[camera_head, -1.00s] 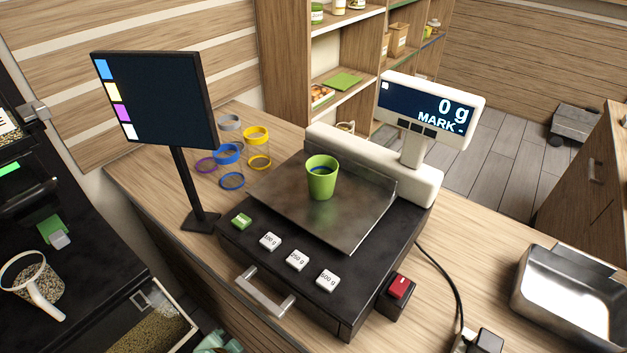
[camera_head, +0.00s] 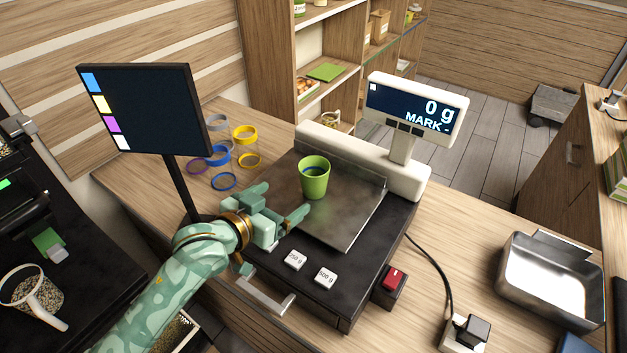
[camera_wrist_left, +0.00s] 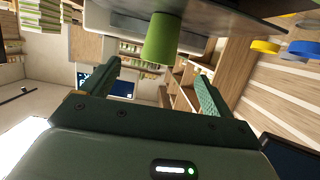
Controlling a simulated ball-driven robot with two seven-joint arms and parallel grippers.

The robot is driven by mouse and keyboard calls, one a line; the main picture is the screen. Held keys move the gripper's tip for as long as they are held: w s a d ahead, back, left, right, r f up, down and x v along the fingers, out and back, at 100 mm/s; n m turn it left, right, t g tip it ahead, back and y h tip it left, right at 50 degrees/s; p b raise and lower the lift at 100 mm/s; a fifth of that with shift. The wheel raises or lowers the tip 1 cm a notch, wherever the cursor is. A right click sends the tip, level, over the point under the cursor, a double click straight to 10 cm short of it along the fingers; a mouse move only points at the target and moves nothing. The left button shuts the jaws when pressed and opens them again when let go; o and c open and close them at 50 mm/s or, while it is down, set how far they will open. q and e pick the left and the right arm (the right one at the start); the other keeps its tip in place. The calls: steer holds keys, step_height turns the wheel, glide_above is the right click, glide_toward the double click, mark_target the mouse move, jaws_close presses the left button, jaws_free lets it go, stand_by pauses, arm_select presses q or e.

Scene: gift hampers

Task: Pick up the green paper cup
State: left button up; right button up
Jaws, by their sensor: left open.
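The green paper cup (camera_head: 314,177) stands upright on the metal plate (camera_head: 345,218) of the weighing scale. My left gripper (camera_head: 284,202) is open and empty, low over the near left part of the scale, with its fingers pointing toward the cup. A gap remains between the fingertips and the cup. In the left wrist view the cup (camera_wrist_left: 162,40) appears beyond and between the two fingers (camera_wrist_left: 158,92), near the top. My right gripper is not in view.
A dark screen on a pole (camera_head: 146,110) rises left of my arm. Several coloured rings (camera_head: 222,155) lie behind the left gripper. A metal tray (camera_head: 552,280) sits at the right.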

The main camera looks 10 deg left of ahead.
mark_target(306, 184)
arm_select(q)
steer(key=b+x, duration=0.1)
steer(key=x, duration=0.7)
steer(key=shift+f, duration=0.1)
steer(key=shift+w+d+f, duration=0.15)
steer(key=shift+w+d, duration=0.1)
steer(key=shift+w, duration=0.2)
steer(key=x, duration=0.5)
steer(key=shift+a+b, duration=0.1)
steer(key=shift+b, duration=0.25)
steer(key=c, duration=1.1)
